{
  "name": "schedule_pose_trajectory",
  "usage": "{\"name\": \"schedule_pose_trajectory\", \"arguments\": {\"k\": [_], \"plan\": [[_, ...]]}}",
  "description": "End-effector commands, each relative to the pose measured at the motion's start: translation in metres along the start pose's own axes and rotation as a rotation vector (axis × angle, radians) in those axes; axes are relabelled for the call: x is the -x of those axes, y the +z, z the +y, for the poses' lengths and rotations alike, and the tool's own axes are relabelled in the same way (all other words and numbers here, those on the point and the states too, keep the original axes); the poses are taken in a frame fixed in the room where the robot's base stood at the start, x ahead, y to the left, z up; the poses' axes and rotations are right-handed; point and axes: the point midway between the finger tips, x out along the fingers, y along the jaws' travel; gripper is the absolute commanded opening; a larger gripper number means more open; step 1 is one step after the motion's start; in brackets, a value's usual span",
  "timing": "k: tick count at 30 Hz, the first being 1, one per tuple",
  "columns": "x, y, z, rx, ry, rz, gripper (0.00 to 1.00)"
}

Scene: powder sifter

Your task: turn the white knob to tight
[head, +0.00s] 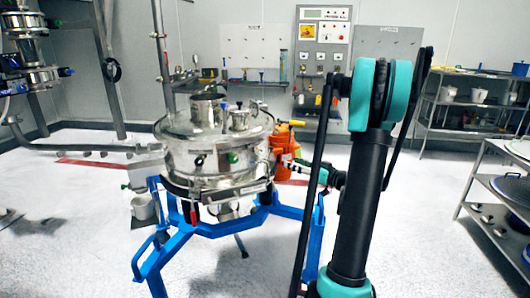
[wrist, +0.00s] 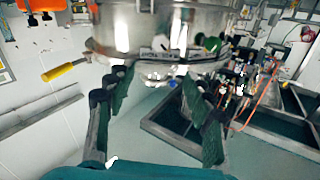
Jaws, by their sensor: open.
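The steel powder sifter (head: 215,155) stands on a blue frame in the middle of the head view. Its round body also fills the top of the wrist view (wrist: 125,28). My gripper (wrist: 155,80) is open, with its two dark fingers spread just below and in front of the sifter's lower rim. Nothing is held between them. In the head view my gripper (head: 293,164) reaches the sifter's right side, beside the orange part. A small pale patch shows between the fingertips, but I cannot tell whether it is the white knob. I cannot make out the knob in the head view.
A green knob (wrist: 210,43) is on the sifter's side, right of the fingers. An orange motor-like unit (head: 284,140) stands close to my gripper. The blue frame (head: 190,240) spreads its legs below. Shelves (head: 470,100) stand at the right; the floor between is clear.

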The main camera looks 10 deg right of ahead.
Motion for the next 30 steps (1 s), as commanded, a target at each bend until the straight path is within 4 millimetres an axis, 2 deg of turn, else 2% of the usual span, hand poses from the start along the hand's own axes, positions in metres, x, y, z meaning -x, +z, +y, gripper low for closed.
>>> {"name": "schedule_pose_trajectory", "arguments": {"k": [21,25,30], "plan": [[-0.135,0.001,-0.002,-0.002,-0.004,-0.003,0.53],[-0.152,0.001,-0.001,-0.002,-0.003,-0.003,0.53],[-0.164,0.001,-0.001,-0.002,-0.002,-0.003,0.53]]}}
